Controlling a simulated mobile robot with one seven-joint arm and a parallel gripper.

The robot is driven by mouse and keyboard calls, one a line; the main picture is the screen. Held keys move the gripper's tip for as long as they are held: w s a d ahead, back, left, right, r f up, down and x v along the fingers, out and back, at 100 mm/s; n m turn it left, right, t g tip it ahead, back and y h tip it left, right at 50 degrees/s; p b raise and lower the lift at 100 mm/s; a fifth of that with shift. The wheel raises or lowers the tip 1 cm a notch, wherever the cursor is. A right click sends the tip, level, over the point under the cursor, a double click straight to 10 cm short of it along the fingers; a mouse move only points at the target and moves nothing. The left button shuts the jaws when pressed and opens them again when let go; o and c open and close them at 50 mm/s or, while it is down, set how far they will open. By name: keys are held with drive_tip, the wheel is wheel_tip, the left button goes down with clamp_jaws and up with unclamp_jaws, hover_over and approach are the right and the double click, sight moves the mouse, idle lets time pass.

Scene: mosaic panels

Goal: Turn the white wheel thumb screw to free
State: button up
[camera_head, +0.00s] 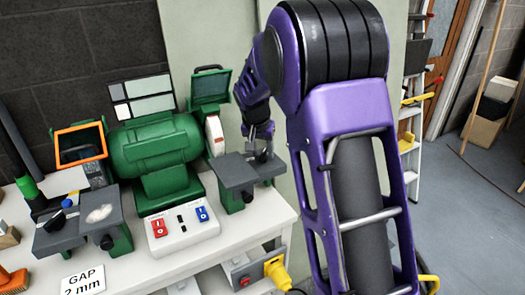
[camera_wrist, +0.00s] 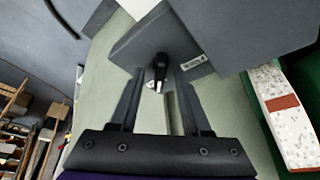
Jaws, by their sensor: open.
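The white wheel (camera_head: 215,136) shows at the right side of the green grinder; it also shows at the right of the wrist view (camera_wrist: 280,112), with a red-brown patch. A dark grey tool rest (camera_head: 238,172) is in front of it. In the wrist view, a small black thumb screw (camera_wrist: 160,66) with a white-marked tip sits at a dark grey plate (camera_wrist: 140,45) with a small label, too small to read. My gripper (camera_wrist: 158,82) is open, its fingers on either side of the screw's lower end; contact cannot be told. In the head view my gripper (camera_head: 260,140) is just above the tool rest.
The green grinder (camera_head: 155,150) stands on a white bench (camera_head: 185,250) with a switch box (camera_head: 182,228) in front. A second tool rest (camera_head: 60,238), a gap sign (camera_head: 83,283) and a green flip-up shield (camera_head: 210,88) are close by. A ladder (camera_head: 415,110) stands right.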

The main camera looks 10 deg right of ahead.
drive_tip(key=shift+c, duration=0.3)
clamp_jaws()
drive_tip(key=shift+r+n, duration=0.1)
drive_tip(key=shift+n, duration=0.3)
drive_tip(key=n, duration=0.2)
drive_tip(key=n+y+p, duration=0.1)
drive_tip(key=shift+d+n+t+y, duration=0.2)
drive_tip(key=shift+n+t+y, duration=0.1)
drive_tip(key=shift+n, duration=0.1)
drive_tip(key=n+y+p, duration=0.1)
drive_tip(key=n+p, duration=0.1)
drive_tip(key=n, duration=0.2)
drive_tip(key=shift+d+n+y, duration=0.1)
drive_tip(key=shift+n+y, duration=0.2)
drive_tip(key=shift+y, duration=0.1)
drive_tip(key=n, duration=0.2)
drive_tip(key=n+g+y+p, duration=0.1)
drive_tip(key=n, duration=0.1)
drive_tip(key=shift+w+d+y, duration=0.1)
drive_tip(key=shift+y, duration=0.2)
drive_tip(key=n+p, duration=0.1)
drive_tip(key=n, duration=0.1)
drive_tip(key=n+g, duration=0.1)
drive_tip(key=n, duration=0.1)
drive_tip(key=shift+n+g+y+p, duration=0.3)
drive_tip(key=shift+y+p, duration=0.1)
